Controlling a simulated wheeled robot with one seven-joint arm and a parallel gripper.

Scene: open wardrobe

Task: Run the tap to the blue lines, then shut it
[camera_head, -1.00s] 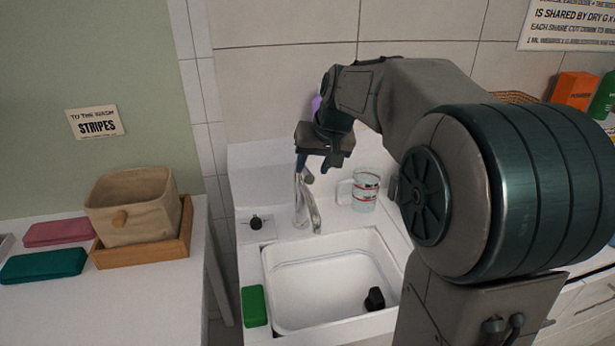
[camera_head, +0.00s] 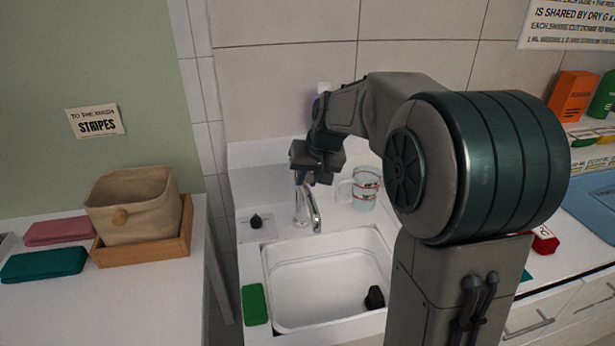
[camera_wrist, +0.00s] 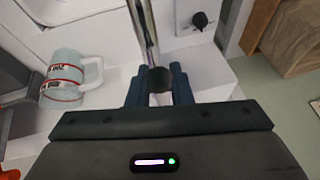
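The chrome tap (camera_head: 311,208) rises behind the white sink basin (camera_head: 300,318); I see no water stream from its spout. My gripper (camera_head: 313,178) is at the top of the tap, pointing down. In the wrist view, my gripper's fingers (camera_wrist: 159,88) flank a dark round tap top (camera_wrist: 159,79); whether they press on it is unclear. The tap's chrome body (camera_wrist: 146,30) extends beyond. A clear mug-like jug (camera_head: 366,190) with red bands stands right of the tap and also shows in the wrist view (camera_wrist: 63,80).
A black object (camera_head: 375,298) lies in the basin at the right. A black knob (camera_head: 256,221) sits on a plate left of the tap. A green sponge-like block (camera_head: 255,304) lies on the left rim. A beige bin (camera_head: 130,205) stands on the left counter.

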